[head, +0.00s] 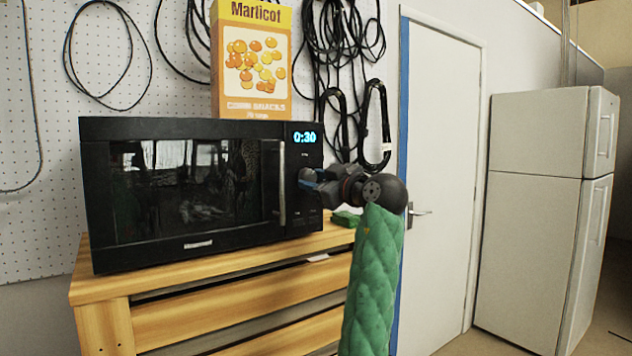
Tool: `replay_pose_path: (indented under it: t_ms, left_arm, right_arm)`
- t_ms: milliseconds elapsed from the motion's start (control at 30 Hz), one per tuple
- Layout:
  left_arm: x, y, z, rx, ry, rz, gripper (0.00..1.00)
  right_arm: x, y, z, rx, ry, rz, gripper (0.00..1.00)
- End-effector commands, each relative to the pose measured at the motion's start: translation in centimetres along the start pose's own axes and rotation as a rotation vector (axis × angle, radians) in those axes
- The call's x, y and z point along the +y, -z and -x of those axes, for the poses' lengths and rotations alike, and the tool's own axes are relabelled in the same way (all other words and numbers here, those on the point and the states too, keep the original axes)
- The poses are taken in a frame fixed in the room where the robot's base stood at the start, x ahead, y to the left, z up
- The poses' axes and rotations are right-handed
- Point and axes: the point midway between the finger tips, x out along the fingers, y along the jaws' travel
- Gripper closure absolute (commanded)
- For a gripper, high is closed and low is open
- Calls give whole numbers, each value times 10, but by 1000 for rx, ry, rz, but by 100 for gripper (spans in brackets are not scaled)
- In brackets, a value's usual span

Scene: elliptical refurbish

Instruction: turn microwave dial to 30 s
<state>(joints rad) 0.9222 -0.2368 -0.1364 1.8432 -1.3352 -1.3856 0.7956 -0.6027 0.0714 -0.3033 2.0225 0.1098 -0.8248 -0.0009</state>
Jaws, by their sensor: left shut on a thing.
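The black microwave (190,232) stands on a wooden cabinet, its door closed. Its display (304,137) reads 0:30 in blue digits. My left gripper (308,181) is at the control panel on the microwave's right side, below the display. It is shut on the dial, which is mostly hidden behind the fingers. My green-sleeved left arm comes up from the bottom of the view. My right gripper is not in view.
An orange and yellow snack box (252,65) stands on top of the microwave. The wooden cabinet (230,322) has drawers. A small green item (346,219) lies on its top at right. Cables (335,40) hang on the pegboard. A white door (443,110) and fridge (537,230) stand at right.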

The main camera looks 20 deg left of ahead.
Motion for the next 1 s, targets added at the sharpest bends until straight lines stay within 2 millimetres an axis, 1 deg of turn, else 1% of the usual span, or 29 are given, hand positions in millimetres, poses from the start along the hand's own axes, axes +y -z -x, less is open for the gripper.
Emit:
replay_pose_path:
  t_ms: [200,233,300,333,667,767,867,933,1000]
  left_arm:
    - [0,-1,0,-1,1,0,86]
    - [0,-1,0,-1,1,0,60]
    - [0,-1,0,-1,1,0,46]
    - [0,-1,0,-1,1,0,42]
    - [0,-1,3,0,0,1,42]
    - [0,-2,12,0,-1,1,42]
    - [0,-2,26,-2,-2,1,42]
    - [0,-3,37,-1,-1,0,42]
    - [0,-3,49,-2,-2,0,42]
  right_arm:
    - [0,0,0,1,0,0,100]
    - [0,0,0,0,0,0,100]
    - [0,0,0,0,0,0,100]
    - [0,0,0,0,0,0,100]
    - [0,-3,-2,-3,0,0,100]
    - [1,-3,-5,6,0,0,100]
    - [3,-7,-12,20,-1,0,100]
    - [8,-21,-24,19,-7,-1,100]
    - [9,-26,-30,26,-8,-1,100]
